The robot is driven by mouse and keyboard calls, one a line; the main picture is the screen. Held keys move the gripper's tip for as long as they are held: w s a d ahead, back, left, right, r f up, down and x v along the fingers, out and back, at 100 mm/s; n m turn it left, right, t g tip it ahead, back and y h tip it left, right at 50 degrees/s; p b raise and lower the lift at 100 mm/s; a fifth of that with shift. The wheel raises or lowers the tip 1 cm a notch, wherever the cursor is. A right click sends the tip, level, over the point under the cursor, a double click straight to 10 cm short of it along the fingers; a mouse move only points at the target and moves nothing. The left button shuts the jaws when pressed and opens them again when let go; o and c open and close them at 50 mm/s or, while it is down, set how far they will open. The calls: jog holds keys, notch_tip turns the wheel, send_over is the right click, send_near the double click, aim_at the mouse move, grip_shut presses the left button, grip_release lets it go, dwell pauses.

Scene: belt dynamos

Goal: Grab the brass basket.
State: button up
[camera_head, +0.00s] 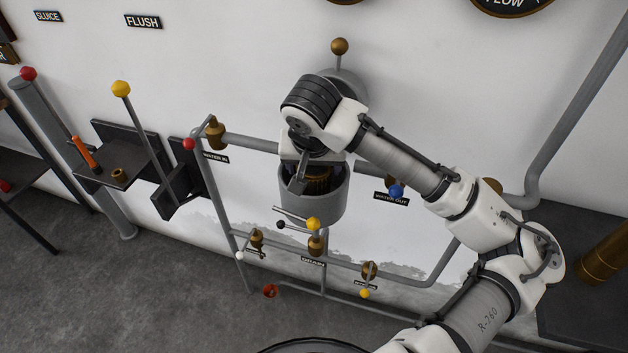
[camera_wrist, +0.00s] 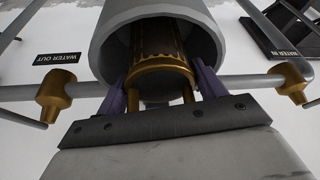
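The brass basket (camera_head: 318,180) is a ribbed golden cylinder inside a grey cylindrical vessel on the wall. In the wrist view the basket (camera_wrist: 160,68) shows in the vessel's mouth, with brass legs or rods toward my palm. My gripper (camera_head: 300,183) reaches down into the vessel's open top. In the wrist view my gripper's (camera_wrist: 162,80) two purplish fingers are apart, one on each side of the basket. They are very close to its sides; I see no clear grip on it. The basket's lower part is hidden by the vessel wall in the head view.
The grey vessel (camera_head: 313,203) closely surrounds the basket and fingers. Pipes with brass valves and coloured knobs, such as the blue knob (camera_head: 396,191) and yellow knob (camera_head: 313,223), run beside and below it. A dark shelf (camera_head: 118,172) and levers stand at the left.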

jog(key=c, duration=0.7)
jog(key=shift+c, duration=0.5)
jog(key=shift+r, duration=0.1)
